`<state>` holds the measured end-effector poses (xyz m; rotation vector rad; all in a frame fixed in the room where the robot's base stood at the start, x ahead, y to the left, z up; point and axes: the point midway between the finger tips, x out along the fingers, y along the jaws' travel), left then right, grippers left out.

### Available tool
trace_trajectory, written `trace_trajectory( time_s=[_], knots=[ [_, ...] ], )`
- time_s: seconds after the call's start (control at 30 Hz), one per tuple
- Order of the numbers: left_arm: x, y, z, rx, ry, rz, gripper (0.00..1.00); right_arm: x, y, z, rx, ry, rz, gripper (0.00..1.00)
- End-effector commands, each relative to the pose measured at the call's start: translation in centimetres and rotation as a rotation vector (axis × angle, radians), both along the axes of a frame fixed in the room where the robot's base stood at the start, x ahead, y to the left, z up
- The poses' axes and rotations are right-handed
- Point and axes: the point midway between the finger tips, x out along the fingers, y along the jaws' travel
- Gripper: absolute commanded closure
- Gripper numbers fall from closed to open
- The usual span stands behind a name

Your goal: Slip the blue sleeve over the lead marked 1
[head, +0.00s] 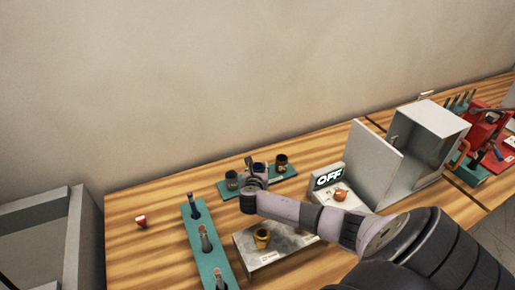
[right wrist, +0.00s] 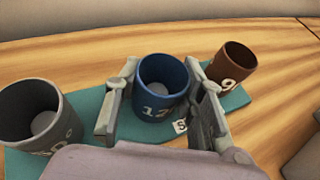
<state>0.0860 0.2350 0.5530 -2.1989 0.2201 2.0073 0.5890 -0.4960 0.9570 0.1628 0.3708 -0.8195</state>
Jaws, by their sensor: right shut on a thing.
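The blue sleeve (right wrist: 162,84), an open-topped cup with a partly readable "12" mark, stands upright on a teal rack (right wrist: 85,104). My right gripper (right wrist: 162,98) has one finger on each side of it and is shut on it. In the head view my right gripper (head: 254,178) reaches over the rack (head: 229,194) and partly hides the blue sleeve. A teal strip (head: 211,263) at the front left carries three visible upright leads (head: 205,241). Their marks are too small to read, so I cannot tell which is 1. My left gripper is not in view.
A grey sleeve (right wrist: 34,112) and a brown sleeve marked 9 (right wrist: 232,64) flank the blue one. A metal plate (head: 279,254) with a yellow cup (head: 262,238) lies under my right arm. An OFF display (head: 328,178) and an open grey cabinet (head: 428,133) stand right. A small red piece (head: 141,221) lies left.

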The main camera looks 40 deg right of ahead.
Motion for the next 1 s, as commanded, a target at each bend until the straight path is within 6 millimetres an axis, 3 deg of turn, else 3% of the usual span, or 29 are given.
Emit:
trace_trajectory(
  time_s=[0.17, 0.37, 0.57, 0.8, 1.0],
  knots=[
    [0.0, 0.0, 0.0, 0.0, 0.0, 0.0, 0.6, 0.0, 0.0, 0.4, 0.0, -0.001, 0.0, 0.78],
    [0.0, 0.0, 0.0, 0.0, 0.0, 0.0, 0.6, 0.1, -0.1, 2.5, -0.001, -0.005, 0.0, 0.78],
    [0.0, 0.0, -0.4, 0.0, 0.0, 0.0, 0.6, 0.1, -0.1, 7.1, -0.001, -0.007, 0.0, 0.78],
    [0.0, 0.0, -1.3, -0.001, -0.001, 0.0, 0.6, 0.1, -0.1, 14.1, -0.002, -0.008, 0.0, 0.78],
    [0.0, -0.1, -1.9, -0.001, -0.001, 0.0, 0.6, 0.1, 0.0, 18.1, -0.002, -0.004, -0.001, 0.78]
  ],
)
